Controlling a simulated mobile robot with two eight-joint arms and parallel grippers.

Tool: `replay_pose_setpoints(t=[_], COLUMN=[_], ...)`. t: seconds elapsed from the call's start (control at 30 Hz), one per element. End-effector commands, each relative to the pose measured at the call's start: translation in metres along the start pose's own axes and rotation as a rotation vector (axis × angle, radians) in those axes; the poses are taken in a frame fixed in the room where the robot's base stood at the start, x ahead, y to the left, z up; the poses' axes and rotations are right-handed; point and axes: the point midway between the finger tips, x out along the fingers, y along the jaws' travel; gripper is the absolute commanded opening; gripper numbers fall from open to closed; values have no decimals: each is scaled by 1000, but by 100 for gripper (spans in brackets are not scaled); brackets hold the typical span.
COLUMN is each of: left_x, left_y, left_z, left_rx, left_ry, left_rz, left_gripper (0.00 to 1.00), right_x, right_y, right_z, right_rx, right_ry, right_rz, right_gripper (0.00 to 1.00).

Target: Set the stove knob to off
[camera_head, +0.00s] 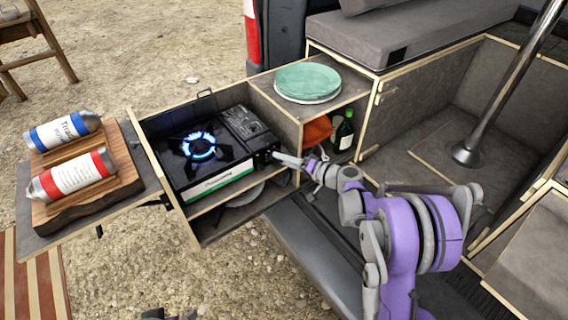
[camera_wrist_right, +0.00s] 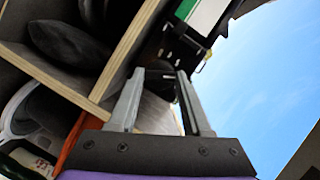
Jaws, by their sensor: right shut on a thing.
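The camping stove (camera_head: 205,165) sits in the pulled-out drawer, with a blue flame burning on its burner (camera_head: 199,146). The stove knob (camera_head: 265,156) is on the stove's right end, mostly hidden by my gripper. My right gripper (camera_head: 277,157) reaches in from the right and is shut on the knob. In the right wrist view the dark knob (camera_wrist_right: 160,84) shows between the two grey fingers, beside the stove's white and green side (camera_wrist_right: 205,14). The knob's marking cannot be read. Dark parts at the bottom edge of the head view may be my left gripper, mostly cut off.
A wooden board (camera_head: 120,150) with two gas canisters, blue-banded (camera_head: 62,131) and red-banded (camera_head: 72,175), lies on the left side shelf. Green plates (camera_head: 308,82) stand on the cabinet top. A dark bottle (camera_head: 344,130) and an orange item (camera_head: 317,131) are in the compartment close behind my gripper.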

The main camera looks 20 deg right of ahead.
Motion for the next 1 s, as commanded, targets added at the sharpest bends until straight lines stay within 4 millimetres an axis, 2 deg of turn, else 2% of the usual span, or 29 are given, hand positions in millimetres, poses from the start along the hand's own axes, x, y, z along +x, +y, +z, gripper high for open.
replay_pose_setpoints(t=[0.1, 0.5, 1.0], left_x=[10, 30, 36], left_y=[0, 0, 0], left_z=[6, 16, 19], left_rx=[0, 0, 0], left_ry=[-4, -11, -13], left_rz=[0, 0, 0], left_gripper=[100, 100, 100], right_x=[0, 1, 1], right_y=[5, 5, 4], right_z=[1, 1, 1], right_rx=[100, 367, 474], right_ry=[1, 0, 1], right_rz=[-40, -151, -196], right_gripper=[0, 0, 0])
